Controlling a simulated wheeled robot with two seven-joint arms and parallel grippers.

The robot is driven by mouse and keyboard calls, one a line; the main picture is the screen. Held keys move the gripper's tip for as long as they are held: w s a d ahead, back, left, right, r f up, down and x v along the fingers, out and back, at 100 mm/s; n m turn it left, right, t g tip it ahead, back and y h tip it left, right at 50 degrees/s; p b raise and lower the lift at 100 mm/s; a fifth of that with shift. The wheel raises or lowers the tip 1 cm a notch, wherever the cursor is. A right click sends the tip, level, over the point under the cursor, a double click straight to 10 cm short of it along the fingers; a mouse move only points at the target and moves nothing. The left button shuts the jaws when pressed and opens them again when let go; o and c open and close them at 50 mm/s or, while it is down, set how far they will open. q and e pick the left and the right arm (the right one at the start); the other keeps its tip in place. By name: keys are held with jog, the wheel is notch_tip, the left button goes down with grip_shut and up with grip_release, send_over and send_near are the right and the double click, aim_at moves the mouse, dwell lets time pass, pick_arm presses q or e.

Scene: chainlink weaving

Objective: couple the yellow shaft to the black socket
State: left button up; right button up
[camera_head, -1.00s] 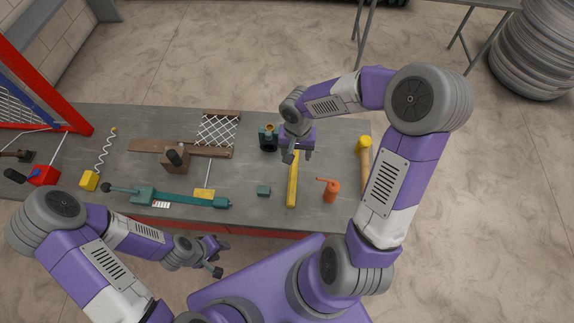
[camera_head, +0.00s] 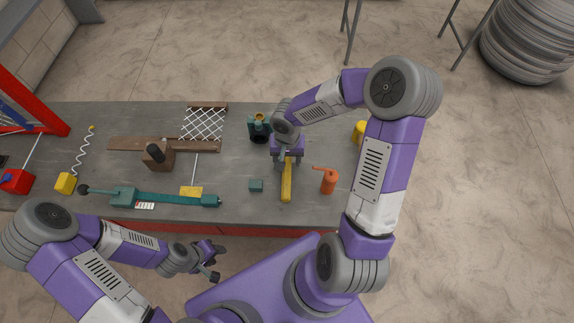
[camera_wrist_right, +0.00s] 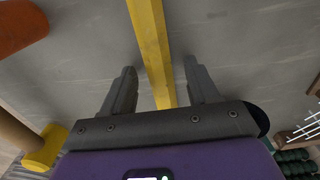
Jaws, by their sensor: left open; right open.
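The yellow shaft (camera_head: 286,185) lies on the grey workbench, pointing from the near edge toward the back. My right gripper (camera_head: 286,158) is above its far end. In the right wrist view, the shaft (camera_wrist_right: 150,40) runs between the two open fingers (camera_wrist_right: 160,75), with a gap on each side. The black socket (camera_head: 259,138) is a round dark part on the front of a teal fixture, left of my right gripper. My left gripper (camera_head: 213,261) is open and empty, off the bench's near edge.
An orange oil can (camera_head: 328,182) stands right of the shaft, and a small teal block (camera_head: 256,185) lies left of it. A yellow-headed mallet (camera_head: 359,131) is partly behind my right arm. A teal long tool (camera_head: 165,198) and a wire mesh (camera_head: 203,124) lie further left.

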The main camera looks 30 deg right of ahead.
jog(key=shift+f, duration=0.1)
grip_shut()
dwell(0.3)
